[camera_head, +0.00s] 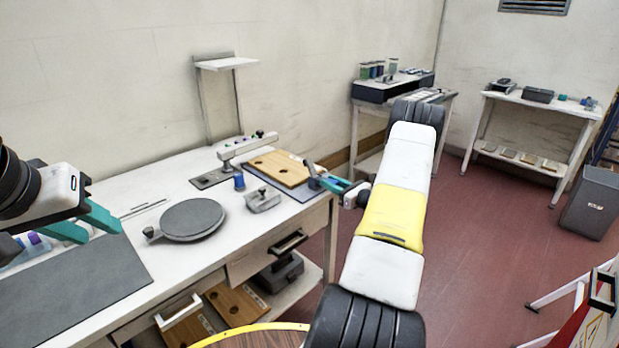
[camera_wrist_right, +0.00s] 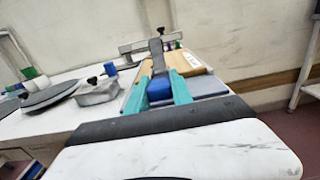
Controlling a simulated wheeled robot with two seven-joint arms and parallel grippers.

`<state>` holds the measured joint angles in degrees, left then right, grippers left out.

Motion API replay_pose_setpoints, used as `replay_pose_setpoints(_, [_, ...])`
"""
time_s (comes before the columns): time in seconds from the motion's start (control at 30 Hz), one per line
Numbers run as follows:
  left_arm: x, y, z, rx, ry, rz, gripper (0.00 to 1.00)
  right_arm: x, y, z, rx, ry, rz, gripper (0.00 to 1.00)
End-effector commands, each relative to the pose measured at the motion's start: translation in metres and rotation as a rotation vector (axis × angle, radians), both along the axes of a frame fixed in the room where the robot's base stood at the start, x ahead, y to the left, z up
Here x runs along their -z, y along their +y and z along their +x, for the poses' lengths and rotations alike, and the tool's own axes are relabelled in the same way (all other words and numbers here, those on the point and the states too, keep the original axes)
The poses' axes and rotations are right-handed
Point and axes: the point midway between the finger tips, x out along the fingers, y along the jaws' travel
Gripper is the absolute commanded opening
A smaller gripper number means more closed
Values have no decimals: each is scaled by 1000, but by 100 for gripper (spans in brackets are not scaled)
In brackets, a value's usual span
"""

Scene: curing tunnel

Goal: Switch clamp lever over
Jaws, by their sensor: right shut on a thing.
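The clamp lever (camera_head: 309,168) is a dark grey bar standing tilted at the bench's right end, beside a wooden board (camera_head: 279,168). In the right wrist view the lever (camera_wrist_right: 157,54) rises above a blue part (camera_wrist_right: 160,88) between the teal fingers. My right gripper (camera_head: 326,183) reaches in from the right and is shut on the lever's lower part; the exact contact is hard to see. My left gripper (camera_head: 98,232) is open and empty at the bench's left side, its teal fingers apart.
A round grey turntable (camera_head: 193,219), a grey metal block with a knob (camera_head: 263,200), a blue cup (camera_head: 239,181) and a pale bar on a post (camera_head: 247,147) stand on the bench. A grey mat (camera_head: 85,280) lies at the left. A drawer (camera_head: 282,246) is in the bench front.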

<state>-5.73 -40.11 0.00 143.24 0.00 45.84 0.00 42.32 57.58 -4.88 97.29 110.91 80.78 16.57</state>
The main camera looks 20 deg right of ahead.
Motion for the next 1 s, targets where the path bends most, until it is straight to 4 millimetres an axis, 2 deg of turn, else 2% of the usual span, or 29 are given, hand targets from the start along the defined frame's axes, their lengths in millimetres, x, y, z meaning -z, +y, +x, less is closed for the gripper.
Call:
replay_pose_setpoints(0.37, [0,0,0,0,0,0,36,-10,0,2,1,84,-40,0])
replay_pose_setpoints(1.0, [0,0,0,0,0,0,36,-48,11,27,1,601,-264,0])
